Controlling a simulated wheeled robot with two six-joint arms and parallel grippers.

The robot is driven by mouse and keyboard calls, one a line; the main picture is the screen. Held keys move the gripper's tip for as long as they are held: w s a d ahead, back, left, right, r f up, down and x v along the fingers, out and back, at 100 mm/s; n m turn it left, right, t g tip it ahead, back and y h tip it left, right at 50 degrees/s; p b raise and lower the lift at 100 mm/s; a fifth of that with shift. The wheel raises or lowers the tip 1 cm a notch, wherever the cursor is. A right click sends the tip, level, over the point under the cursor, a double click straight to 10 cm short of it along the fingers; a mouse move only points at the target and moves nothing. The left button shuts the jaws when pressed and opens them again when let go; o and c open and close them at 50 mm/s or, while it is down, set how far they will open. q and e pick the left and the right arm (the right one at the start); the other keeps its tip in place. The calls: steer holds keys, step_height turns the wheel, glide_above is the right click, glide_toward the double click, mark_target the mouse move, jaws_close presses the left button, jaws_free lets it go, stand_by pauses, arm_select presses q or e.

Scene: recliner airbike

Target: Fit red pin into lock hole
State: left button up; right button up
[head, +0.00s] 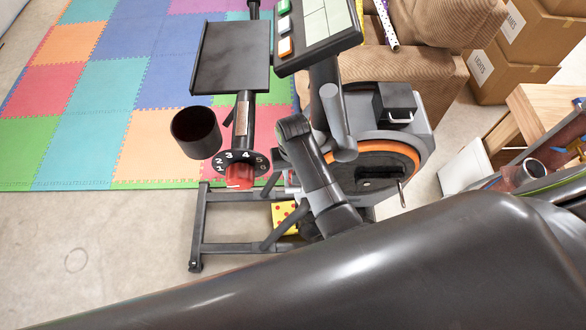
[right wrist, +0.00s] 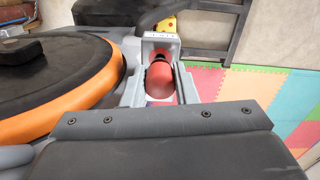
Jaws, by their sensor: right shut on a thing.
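In the right wrist view, the red pin (right wrist: 160,82) lies between the two grey fingers of my right gripper (right wrist: 158,88), which is shut on it. The pin's far end points to a grey bracket (right wrist: 174,44) beside the wheel, with red and dark parts at its opening. The lock hole is not clearly visible, and I cannot tell whether the pin's tip is inside it. In the head view, my right arm reaches down between the wheel and the numbered dial, and its fingers are mostly hidden. My left gripper is not in view.
The exercise bike's orange-rimmed wheel (head: 376,160) is close beside my right gripper. A red knob with a numbered dial (head: 240,172), a black cup (head: 196,132) and a black tray (head: 231,58) are at left. A yellow spotted object (head: 283,213) lies below. The foam mat (head: 75,150) is clear.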

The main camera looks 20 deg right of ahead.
steer(key=shift+f+b, duration=0.5)
steer(key=shift+f, duration=0.6)
steer(key=o, duration=1.1)
steer(key=shift+r, duration=0.15)
